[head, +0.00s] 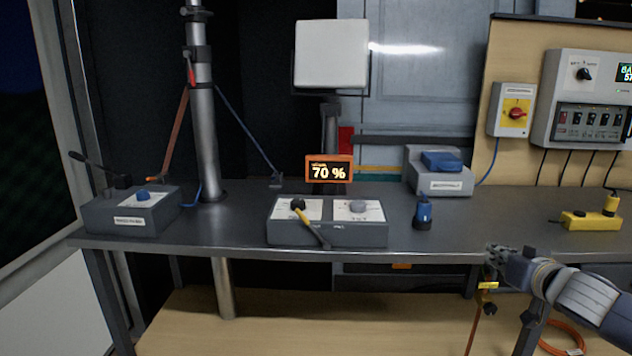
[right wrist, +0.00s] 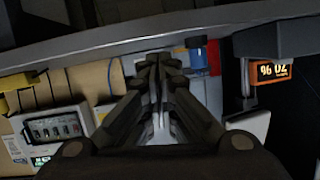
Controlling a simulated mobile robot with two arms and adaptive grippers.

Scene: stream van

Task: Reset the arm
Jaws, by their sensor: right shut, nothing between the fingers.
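My right gripper (head: 497,257) is in front of the workbench's front edge, at the lower right of the head view. It is shut and empty. In the right wrist view the gripper (right wrist: 155,65) shows with its fingers together, pointing toward the bench edge. My right arm comes in from the right side of the head view. My left gripper is not in view.
The grey workbench (head: 235,220) carries a control box with a yellow-handled lever (head: 330,235), a lever box (head: 130,215) and a blue device (head: 423,213). A display (head: 329,169) reads 70 %. A yellow device (head: 590,221) lies at the right. A yellow-tagged cord (head: 488,285) hangs beside my gripper.

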